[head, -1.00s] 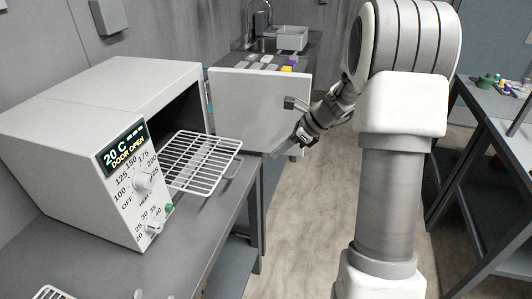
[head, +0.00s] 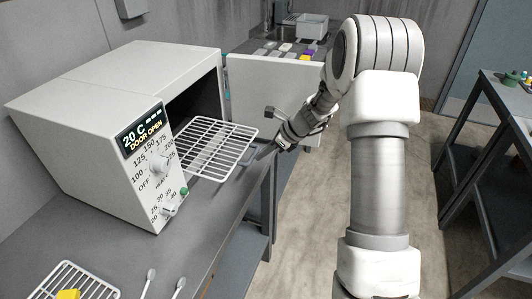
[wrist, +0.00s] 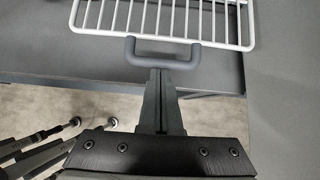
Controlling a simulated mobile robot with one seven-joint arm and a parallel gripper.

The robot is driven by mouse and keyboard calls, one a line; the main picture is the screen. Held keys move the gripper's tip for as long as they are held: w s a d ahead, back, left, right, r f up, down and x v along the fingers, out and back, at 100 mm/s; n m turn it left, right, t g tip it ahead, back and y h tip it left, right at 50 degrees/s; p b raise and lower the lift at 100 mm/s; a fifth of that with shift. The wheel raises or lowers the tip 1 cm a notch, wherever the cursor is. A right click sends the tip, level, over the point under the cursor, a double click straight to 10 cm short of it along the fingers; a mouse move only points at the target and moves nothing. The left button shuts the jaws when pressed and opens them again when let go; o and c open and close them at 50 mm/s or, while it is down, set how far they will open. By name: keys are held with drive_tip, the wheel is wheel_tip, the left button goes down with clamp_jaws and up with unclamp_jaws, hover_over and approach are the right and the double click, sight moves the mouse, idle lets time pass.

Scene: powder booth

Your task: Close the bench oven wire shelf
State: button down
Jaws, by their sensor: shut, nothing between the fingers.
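The white wire shelf (head: 205,148) sticks out of the open front of the bench oven (head: 110,95). Its grey handle (head: 248,157) is at the outer edge and also shows in the wrist view (wrist: 190,50), with the white shelf wires (wrist: 160,18) beyond it. My gripper (head: 266,151) is in front of the shelf's outer edge. In the wrist view its fingers (wrist: 160,76) are shut and empty, with tips at the handle's bar; I cannot tell whether they touch it. The oven display reads 20 C, DOOR OPEN.
The oven door (head: 270,92) stands open beyond the shelf, close behind my gripper. A loose wire rack (head: 75,282) with a yellow item lies at the bench's near end. Another dark table (head: 490,150) stands at the right, with open floor between.

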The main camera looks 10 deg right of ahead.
sight(201, 142)
drive_tip(key=w+a+p, duration=0.2)
drive_tip(key=w+a, duration=0.1)
drive_tip(key=a, duration=0.2)
drive_tip(key=w+a+p, duration=0.2)
drive_tip(key=w+a, duration=0.2)
drive_tip(key=a, duration=0.2)
drive_tip(key=w+a+p, duration=0.2)
drive_tip(key=w+a, duration=0.2)
drive_tip(key=a, duration=0.1)
drive_tip(key=shift+w+a, duration=0.1)
drive_tip(key=shift+a, duration=0.4)
drive_tip(key=shift+r, duration=0.1)
